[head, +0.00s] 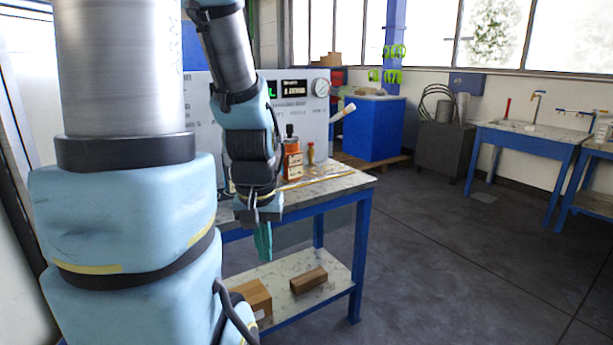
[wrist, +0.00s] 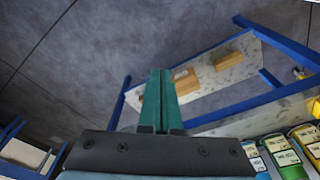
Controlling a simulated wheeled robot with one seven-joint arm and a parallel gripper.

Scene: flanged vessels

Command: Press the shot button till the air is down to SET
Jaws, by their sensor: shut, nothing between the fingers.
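A pale grey panel (head: 313,121) stands at the back of the workbench (head: 340,181). It carries a dark display with white lettering (head: 293,88), part of a green readout (head: 271,90) and a round white gauge (head: 320,87). The gauge needle and any SET mark are too small to read. I cannot make out the shot button; my arm covers part of the panel. My gripper (head: 263,242) hangs in front of the bench, pointing down, apart from the panel. Its teal fingers (wrist: 158,88) are together and empty in the wrist view.
An orange bottle (head: 293,160) and a small brownish bottle (head: 311,153) stand on the bench. A pale-ended handle (head: 344,112) juts out at the panel's right. Wooden blocks (head: 309,280) lie on the lower shelf (head: 335,292). Floor to the right is clear.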

